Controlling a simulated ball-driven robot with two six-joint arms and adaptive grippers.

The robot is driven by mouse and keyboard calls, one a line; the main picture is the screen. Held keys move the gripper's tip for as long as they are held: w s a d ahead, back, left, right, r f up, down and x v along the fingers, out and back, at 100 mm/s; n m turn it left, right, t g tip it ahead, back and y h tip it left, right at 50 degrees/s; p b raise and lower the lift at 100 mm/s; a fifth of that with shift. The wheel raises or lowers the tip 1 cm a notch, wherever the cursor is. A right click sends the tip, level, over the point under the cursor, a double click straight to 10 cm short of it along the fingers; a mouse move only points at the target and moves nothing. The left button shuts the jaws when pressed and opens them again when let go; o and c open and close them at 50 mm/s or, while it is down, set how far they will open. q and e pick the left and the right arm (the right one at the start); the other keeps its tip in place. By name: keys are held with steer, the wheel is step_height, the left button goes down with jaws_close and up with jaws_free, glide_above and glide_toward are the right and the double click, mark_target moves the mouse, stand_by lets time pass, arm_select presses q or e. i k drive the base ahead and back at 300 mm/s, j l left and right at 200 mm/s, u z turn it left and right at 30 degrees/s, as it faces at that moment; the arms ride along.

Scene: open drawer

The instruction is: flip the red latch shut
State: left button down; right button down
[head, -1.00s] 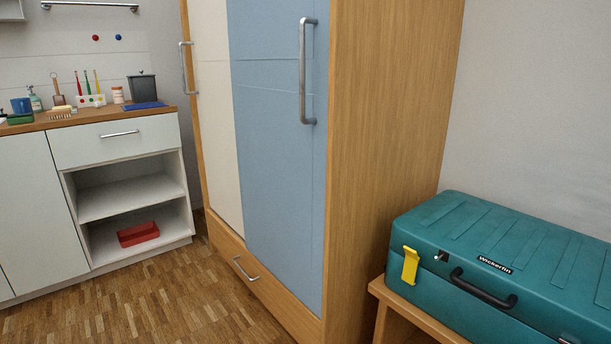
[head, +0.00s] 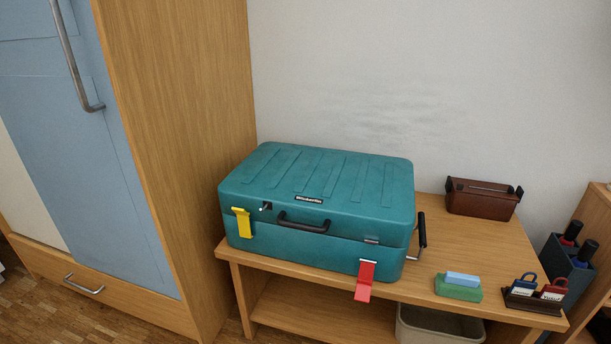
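A teal case (head: 316,185) with a closed lid sits on a wooden bench. The red latch (head: 365,280) is at the lower right of the case front. It hangs down and tilts outward, apart from the small metal catch (head: 371,240) on the lid edge above it. A yellow latch (head: 243,222) is at the left of the front and stands upright against the case across the lid seam. A black handle (head: 304,222) is between them. Neither of my grippers is in view.
The wooden bench (head: 455,240) also bears a brown box (head: 482,198), a green block with a blue top (head: 458,288) and a stand with padlocks (head: 535,293). A wardrobe (head: 188,150) stands close to the left. A bin (head: 440,325) is under the bench. The floor in front is mostly out of frame.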

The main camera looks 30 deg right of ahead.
mark_target(364, 283)
steer(key=z, duration=1.4)
steer(key=k+j, duration=0.15)
steer(key=j, duration=0.2)
steer(key=k+j, duration=0.1)
steer(key=j, duration=0.25)
steer(key=k+j, duration=0.15)
steer(key=j, duration=0.2)
steer(key=k+j+u, duration=0.1)
steer(key=j, duration=0.25)
steer(key=k+j, duration=0.15)
steer(key=j, duration=0.2)
